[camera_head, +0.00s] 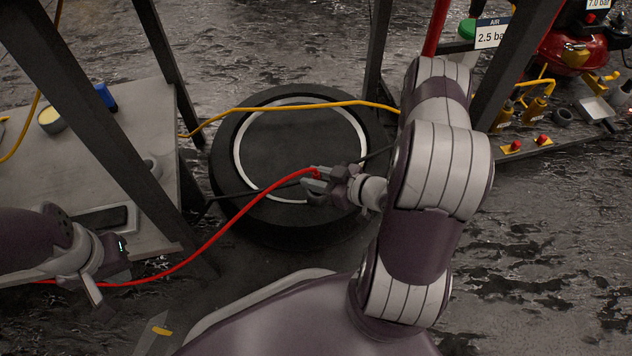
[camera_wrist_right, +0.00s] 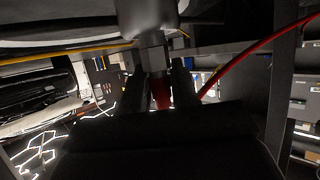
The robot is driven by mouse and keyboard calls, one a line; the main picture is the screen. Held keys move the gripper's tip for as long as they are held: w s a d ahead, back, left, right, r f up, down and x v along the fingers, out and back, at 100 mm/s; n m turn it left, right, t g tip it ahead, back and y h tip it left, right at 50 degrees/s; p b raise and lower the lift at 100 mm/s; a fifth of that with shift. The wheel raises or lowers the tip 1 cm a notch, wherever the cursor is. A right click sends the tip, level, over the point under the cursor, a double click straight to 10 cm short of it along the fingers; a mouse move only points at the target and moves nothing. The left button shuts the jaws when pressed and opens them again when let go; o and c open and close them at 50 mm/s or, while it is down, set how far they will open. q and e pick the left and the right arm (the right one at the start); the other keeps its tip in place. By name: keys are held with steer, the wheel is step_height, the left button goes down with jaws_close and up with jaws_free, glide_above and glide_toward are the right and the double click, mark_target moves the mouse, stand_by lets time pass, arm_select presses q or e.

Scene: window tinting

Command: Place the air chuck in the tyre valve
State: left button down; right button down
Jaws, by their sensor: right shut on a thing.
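The tyre (camera_head: 225,160) lies flat on the floor, dark with a pale ring. My right gripper (camera_head: 312,184) is over its near part. A red hose (camera_head: 235,215) runs to this gripper. In the right wrist view, my right gripper (camera_wrist_right: 162,82) is shut on the red part of the air chuck (camera_wrist_right: 160,93). A metal fitting (camera_wrist_right: 151,58) and a wider grey cylinder (camera_wrist_right: 147,18) extend beyond the fingertips. I cannot make out the tyre valve, nor whether the chuck touches it.
A grey bench (camera_head: 120,150) stands at the left with a blue item (camera_head: 105,95) and a round tin (camera_head: 51,119). Dark frame posts (camera_head: 375,60) flank the tyre. A yellow hose (camera_head: 290,106) crosses it. A shelf of fittings (camera_head: 535,148) and a red compressor (camera_head: 570,55) are at right.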

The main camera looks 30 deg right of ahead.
steer(key=c, duration=0.9)
jaws_free()
steer(key=shift+o, duration=0.2)
steer(key=shift+r, duration=0.25)
steer(key=p+v, duration=0.6)
steer(key=v, duration=0.6)
steer(key=shift+f, duration=0.1)
